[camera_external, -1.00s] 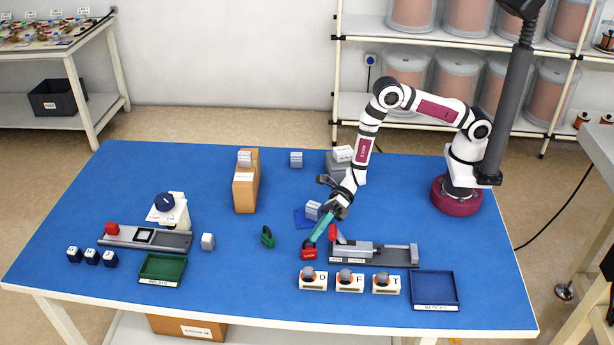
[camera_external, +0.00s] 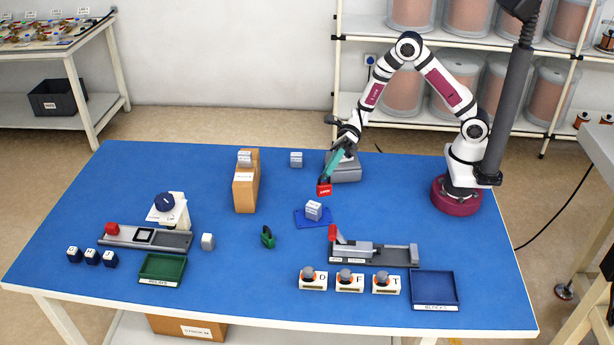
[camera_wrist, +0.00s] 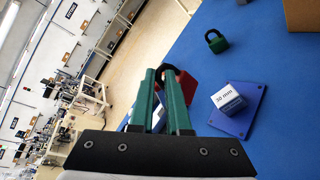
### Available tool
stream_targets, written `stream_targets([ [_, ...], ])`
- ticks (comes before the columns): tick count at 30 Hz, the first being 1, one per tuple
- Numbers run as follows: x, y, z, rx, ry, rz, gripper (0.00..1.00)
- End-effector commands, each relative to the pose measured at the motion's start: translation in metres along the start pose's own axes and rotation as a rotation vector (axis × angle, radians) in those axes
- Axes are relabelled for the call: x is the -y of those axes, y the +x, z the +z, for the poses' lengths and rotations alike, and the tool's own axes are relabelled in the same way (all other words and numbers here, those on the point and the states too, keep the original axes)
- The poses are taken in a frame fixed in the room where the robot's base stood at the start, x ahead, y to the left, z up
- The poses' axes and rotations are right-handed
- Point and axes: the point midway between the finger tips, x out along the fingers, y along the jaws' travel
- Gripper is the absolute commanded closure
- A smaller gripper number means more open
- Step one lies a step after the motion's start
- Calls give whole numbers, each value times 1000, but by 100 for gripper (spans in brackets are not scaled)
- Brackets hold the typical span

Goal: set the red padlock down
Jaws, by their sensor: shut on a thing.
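My gripper (camera_external: 329,174) has teal fingers and is shut on the red padlock (camera_external: 324,189). The padlock hangs at the fingertips, above the blue table, near the far side of a small blue plate. In the wrist view the fingers of my gripper (camera_wrist: 161,78) hold it by its dark shackle, and its red body (camera_wrist: 188,86) is partly hidden behind the right finger.
A blue plate (camera_external: 299,219) bears a white block (camera_external: 313,211). A green padlock (camera_external: 267,238) lies to its left. A grey box (camera_external: 345,171) stands behind, a cardboard box (camera_external: 246,196) to the left, and a clamp fixture (camera_external: 385,255) in front. Bare table lies between.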

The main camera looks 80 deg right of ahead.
Motion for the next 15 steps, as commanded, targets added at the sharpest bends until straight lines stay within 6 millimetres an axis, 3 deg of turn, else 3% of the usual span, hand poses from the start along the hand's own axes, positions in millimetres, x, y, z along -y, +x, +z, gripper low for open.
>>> stream_targets([
  [9, -15, -137, -76, -251, -83, 195, 100],
  [12, -22, -164, -95, -299, -100, 232, 100],
  [15, -25, -174, -105, -324, -108, 252, 100],
])
